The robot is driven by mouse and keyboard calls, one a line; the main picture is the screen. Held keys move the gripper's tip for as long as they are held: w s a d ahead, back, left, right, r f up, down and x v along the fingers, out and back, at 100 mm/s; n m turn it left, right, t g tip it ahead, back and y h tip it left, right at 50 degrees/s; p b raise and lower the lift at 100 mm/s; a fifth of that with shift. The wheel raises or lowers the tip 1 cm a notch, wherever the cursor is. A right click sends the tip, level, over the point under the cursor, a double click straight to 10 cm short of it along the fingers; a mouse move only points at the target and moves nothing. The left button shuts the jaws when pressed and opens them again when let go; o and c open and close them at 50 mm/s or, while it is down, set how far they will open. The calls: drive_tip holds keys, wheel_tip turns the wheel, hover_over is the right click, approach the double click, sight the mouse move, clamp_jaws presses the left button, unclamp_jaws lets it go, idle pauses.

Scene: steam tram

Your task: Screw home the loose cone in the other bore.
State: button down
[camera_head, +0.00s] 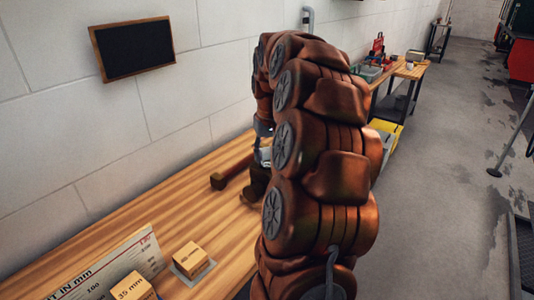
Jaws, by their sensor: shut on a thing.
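My arm fills the middle of the head view and hides much of the bench behind it. Part of my gripper (264,152) shows as a small grey piece at the arm's left edge, over the bench. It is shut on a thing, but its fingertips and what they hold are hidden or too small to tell. A dark brown fitting (255,184) stands just below it, with a reddish-brown bar (232,172) with a knobbed end reaching left. I cannot tell whether they touch my gripper. I cannot make out the loose cone or either bore.
The wooden bench (140,212) runs along the white wall. At its near end are a block marked 35 mm (132,287), another wooden block (190,256) on a grey plate and a measuring board (110,268). The bench left of the bar is clear. A blackboard (133,48) hangs above.

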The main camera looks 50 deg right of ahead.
drive_tip(key=shift+f, duration=0.1)
drive_tip(key=shift+m+b, duration=1.3)
drive_tip(key=shift+m, duration=0.2)
drive_tip(key=shift+m+h, duration=0.3)
drive_tip(key=shift+m, duration=0.2)
drive_tip(key=shift+b, duration=0.45)
drive_tip(key=shift+m+g+b, duration=0.4)
drive_tip(key=shift+m+b, duration=0.25)
drive_tip(key=shift+m, duration=0.65)
drive_tip(key=c, duration=0.5)
unclamp_jaws()
drive_tip(key=shift+o, duration=0.2)
